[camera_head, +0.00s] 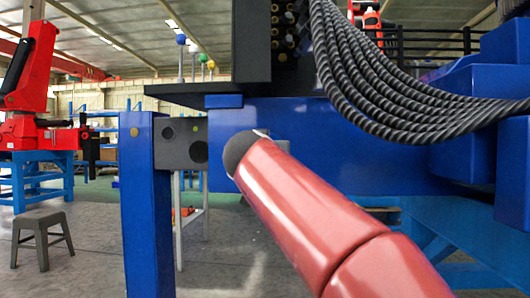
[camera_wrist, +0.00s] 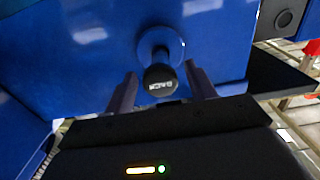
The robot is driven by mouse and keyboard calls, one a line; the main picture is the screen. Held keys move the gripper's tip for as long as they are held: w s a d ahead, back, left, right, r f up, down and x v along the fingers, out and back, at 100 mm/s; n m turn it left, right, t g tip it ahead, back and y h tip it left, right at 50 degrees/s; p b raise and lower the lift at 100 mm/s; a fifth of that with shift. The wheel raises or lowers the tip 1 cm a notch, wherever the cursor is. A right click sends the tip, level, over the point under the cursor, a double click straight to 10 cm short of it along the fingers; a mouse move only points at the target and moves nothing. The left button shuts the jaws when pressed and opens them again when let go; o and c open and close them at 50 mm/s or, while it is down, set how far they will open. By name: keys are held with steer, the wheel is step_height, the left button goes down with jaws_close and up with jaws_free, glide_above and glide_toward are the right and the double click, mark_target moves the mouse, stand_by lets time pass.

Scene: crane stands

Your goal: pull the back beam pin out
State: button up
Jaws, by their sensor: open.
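In the wrist view, the back beam pin (camera_wrist: 160,79) has a dark round knob with white lettering that seems to read BACK. It sticks out from a round collar on the blue beam (camera_wrist: 95,45). My gripper (camera_wrist: 160,71) is open, with one finger on each side of the knob and a visible gap on both sides. The fingers do not appear to touch the knob. In the head view, the blue beam (camera_head: 300,118) runs behind my red arm; the pin and my gripper are not visible there.
A blue post (camera_head: 147,200) and a grey plate with holes (camera_head: 182,143) stand left of my arm. Thick black braided cables (camera_head: 370,80) hang at the upper right. A grey stool (camera_head: 42,232) stands on open floor at the left.

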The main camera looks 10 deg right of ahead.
steer(key=b+v, duration=0.1)
steer(key=v, duration=0.6)
steer(key=shift+s+a, duration=0.15)
steer(key=shift+s, duration=0.15)
steer(key=s+d+f+n+g+y, duration=0.15)
steer(key=s+f+g, duration=0.25)
steer(key=s+f, duration=0.7)
steer(key=s+d+f+n+g+y, duration=0.15)
steer(key=s+f+g, duration=0.35)
steer(key=f, duration=1.2)
steer(key=s+d+f+n+g+y, duration=0.1)
steer(key=s+f+g+y, duration=0.2)
steer(key=s+f, duration=0.9)
steer(key=w+r+p, duration=0.3)
steer(key=r+p, duration=0.6)
steer(key=p, duration=0.3)
steer(key=shift+w+d+r, duration=0.1)
steer(key=shift+d, duration=0.05)
